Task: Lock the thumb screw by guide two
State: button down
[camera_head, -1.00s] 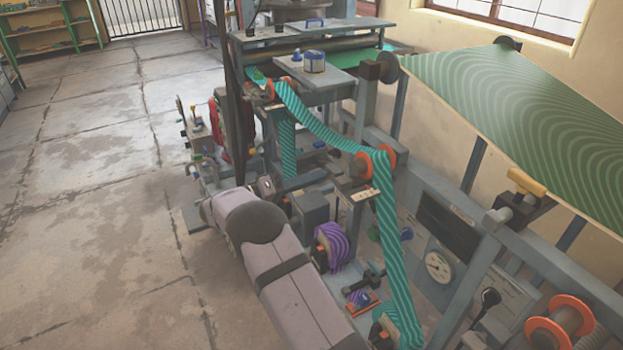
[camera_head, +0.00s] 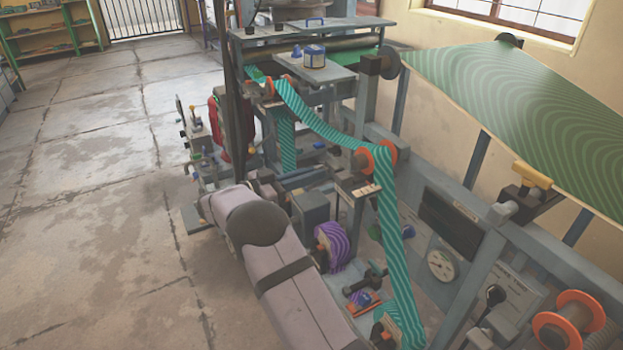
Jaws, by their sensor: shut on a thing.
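A teal striped web (camera_head: 396,250) runs over an upper orange-flanged guide roller (camera_head: 268,88) and a middle orange-flanged guide roller (camera_head: 386,153), then down to the lower right. A small pale labelled strip (camera_head: 367,190) sits below the middle roller. I cannot tell which guide is number two, and I cannot make out its thumb screw for certain. My grey arm rises from the bottom centre toward the machine's left side. My gripper cannot be made out; the arm and machine parts cover that area.
A purple striped roll (camera_head: 331,246) lies close right of my arm. A gauge (camera_head: 440,264), a yellow handle (camera_head: 531,175) and an orange spool (camera_head: 565,318) are on the right. A dark upright post (camera_head: 231,90) stands behind my arm. The floor (camera_head: 95,240) at left is clear.

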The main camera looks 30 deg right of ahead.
jog(key=m+b, duration=1.7)
jog(key=m, duration=0.2)
jog(key=shift+f, duration=0.1)
dwell(0.5)
jog(key=c, duration=1.9)
grip_release()
jog(key=shift+o, duration=0.2)
jog(key=shift+a, duration=0.1)
